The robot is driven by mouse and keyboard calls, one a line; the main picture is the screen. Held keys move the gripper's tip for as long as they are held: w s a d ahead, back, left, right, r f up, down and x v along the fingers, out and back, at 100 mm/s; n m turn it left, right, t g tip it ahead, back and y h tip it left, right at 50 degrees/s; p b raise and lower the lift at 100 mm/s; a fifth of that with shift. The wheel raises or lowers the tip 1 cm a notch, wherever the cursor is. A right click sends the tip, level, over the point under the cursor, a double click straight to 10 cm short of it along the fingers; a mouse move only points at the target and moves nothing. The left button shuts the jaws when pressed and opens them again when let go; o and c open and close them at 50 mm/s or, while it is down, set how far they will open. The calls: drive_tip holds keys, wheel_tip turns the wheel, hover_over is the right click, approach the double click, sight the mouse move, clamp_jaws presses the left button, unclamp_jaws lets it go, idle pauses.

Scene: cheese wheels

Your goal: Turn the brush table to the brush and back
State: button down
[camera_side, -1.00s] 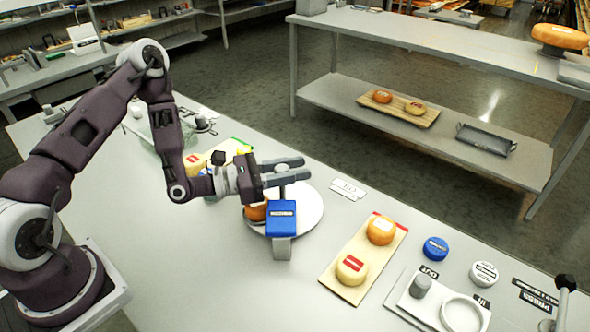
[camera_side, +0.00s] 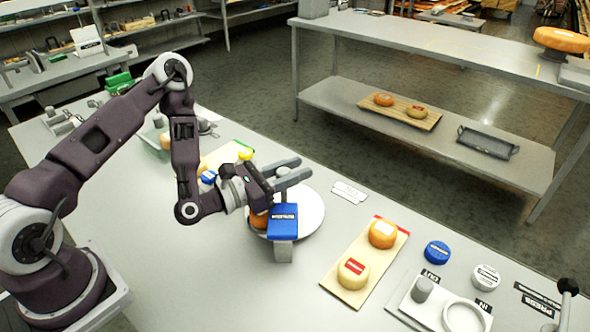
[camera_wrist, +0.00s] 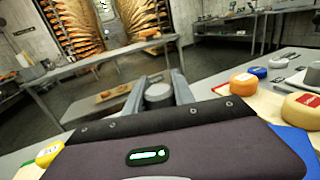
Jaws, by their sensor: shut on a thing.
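The brush table (camera_side: 312,212) is a round pale turntable on the long grey workbench. In the wrist view, the fingers (camera_wrist: 157,92) are shut on a round grey knob (camera_wrist: 159,90). Whether the brush touches the cheese cannot be told.
A board (camera_side: 344,297) with two cheeses (camera_side: 382,234) lies to the right, beyond it a blue puck (camera_side: 437,252), a white puck (camera_side: 486,277) and a press plate (camera_side: 410,309). Another board with a yellow item (camera_side: 245,153) lies behind my wrist.

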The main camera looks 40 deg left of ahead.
idle(0.3)
drive_tip(key=c, duration=1.1)
unclamp_jaws()
drive_tip(key=shift+o, duration=0.2)
